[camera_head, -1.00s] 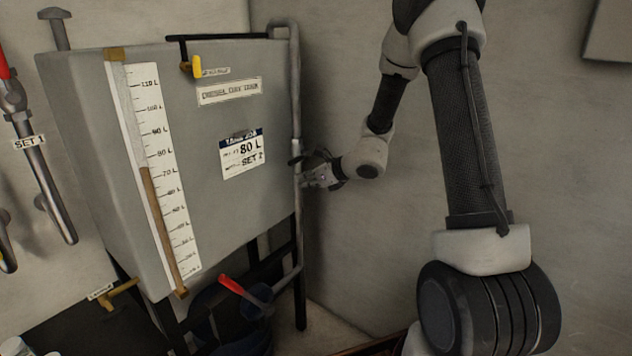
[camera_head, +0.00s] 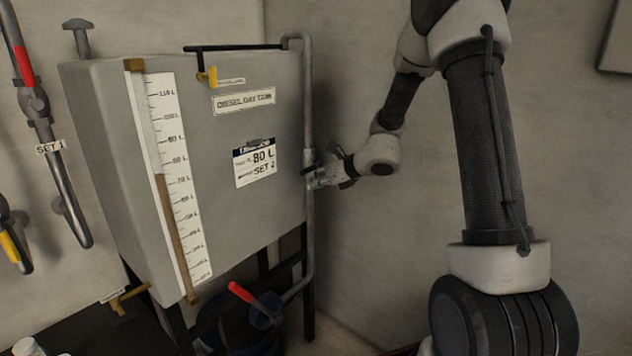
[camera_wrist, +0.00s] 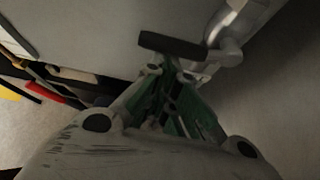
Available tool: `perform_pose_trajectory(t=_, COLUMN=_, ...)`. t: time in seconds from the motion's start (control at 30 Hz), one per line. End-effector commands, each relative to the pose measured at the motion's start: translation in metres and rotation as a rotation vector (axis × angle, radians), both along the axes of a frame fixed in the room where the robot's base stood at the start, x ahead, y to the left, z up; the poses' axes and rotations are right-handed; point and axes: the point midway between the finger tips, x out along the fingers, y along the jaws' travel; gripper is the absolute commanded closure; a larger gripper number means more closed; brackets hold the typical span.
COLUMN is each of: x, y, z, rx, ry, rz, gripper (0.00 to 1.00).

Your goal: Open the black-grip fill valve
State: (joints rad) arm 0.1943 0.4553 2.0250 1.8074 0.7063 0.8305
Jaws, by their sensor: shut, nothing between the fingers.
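The black grip (camera_wrist: 172,46) of the fill valve lies crosswise just beyond my fingertips in the wrist view. Its grey metal valve body and pipe (camera_wrist: 228,48) are to the right of it. In the head view the valve sits on the vertical grey pipe (camera_head: 309,110) along the tank's right edge; the small dark grip there is partly hidden by my gripper (camera_head: 316,181). My gripper also shows in the wrist view (camera_wrist: 168,72), its fingers shut and empty, close to the grip. I cannot tell whether they touch it.
The grey diesel day tank (camera_head: 225,130) carries a level gauge (camera_head: 178,180) and an 80 L SET 2 label (camera_head: 254,163). A bare wall stands close on the right.

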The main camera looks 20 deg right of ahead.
Motion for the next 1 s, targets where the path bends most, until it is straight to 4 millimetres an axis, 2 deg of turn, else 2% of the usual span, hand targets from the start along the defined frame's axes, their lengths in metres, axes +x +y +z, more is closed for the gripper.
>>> perform_pose_trajectory(t=0.57, x=-0.001, y=0.002, z=0.011, rx=0.125, ry=0.083, rz=0.002, gripper=1.00)
perform_pose_trajectory(t=1.0, x=0.000, y=0.000, z=0.038, rx=0.450, ry=0.304, rz=0.002, gripper=1.00)
